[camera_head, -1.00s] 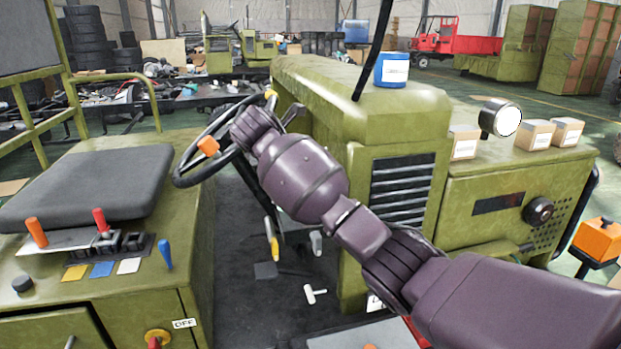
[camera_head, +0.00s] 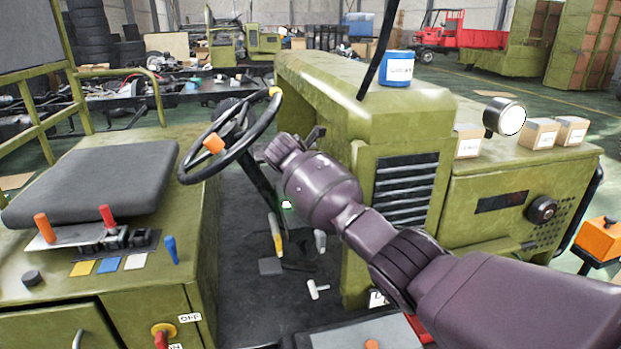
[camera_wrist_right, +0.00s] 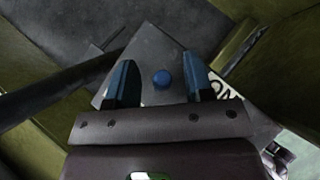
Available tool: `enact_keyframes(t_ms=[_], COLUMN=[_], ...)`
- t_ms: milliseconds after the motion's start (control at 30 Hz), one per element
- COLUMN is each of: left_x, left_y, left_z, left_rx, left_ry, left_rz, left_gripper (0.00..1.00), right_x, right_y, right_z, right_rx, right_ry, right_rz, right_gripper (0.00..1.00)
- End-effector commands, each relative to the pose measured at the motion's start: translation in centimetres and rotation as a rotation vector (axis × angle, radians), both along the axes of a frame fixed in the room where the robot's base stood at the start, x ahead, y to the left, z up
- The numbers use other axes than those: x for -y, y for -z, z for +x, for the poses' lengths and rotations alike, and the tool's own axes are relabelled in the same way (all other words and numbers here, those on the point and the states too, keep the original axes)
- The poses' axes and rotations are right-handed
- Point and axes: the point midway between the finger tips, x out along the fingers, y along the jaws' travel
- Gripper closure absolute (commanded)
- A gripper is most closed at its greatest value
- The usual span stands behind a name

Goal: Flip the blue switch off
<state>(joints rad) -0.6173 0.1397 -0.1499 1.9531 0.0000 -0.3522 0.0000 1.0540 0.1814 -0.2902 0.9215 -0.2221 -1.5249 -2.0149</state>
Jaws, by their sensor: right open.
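A blue round-topped switch (camera_wrist_right: 162,78) stands on a grey plate (camera_wrist_right: 150,45) in the right wrist view. A partly covered white label (camera_wrist_right: 222,88) with black letters, seemingly "ON", is beside it. My right gripper (camera_wrist_right: 158,62) is open, with its two dark blue fingers apart on either side of the switch in the picture. I cannot tell whether they touch it. In the head view my right arm reaches in to the right of the steering wheel, and its fingers and this switch are not clearly seen. My left gripper is not in view.
The steering wheel (camera_head: 232,138) is close to my right wrist. The green hood (camera_head: 370,110) and grille are behind and right of my arm. A console with a blue lever (camera_head: 170,250) and red and orange levers is at left. Pedals are on the dark floor.

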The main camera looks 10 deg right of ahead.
Motion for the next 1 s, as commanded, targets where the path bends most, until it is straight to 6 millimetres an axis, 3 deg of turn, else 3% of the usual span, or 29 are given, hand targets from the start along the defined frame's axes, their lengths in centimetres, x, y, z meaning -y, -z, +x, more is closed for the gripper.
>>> enact_keyframes(t_ms=[133,433,667,1000], left_x=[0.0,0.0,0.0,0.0], left_y=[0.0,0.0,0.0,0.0], left_z=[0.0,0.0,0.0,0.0], left_rx=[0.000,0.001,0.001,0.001], left_ry=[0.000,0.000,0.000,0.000], left_rz=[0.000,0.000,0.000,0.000], left_gripper=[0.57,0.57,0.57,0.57], right_x=[0.0,0.0,-0.3,-1.4], right_y=[0.0,0.0,-0.1,-0.2], right_z=[0.0,0.0,0.0,0.0], right_rx=[0.000,0.000,-0.002,-0.004], right_ry=[0.000,0.000,-0.002,-0.003], right_rz=[0.000,0.000,-0.055,-0.346], right_gripper=[0.54,1.00,1.00,1.00])
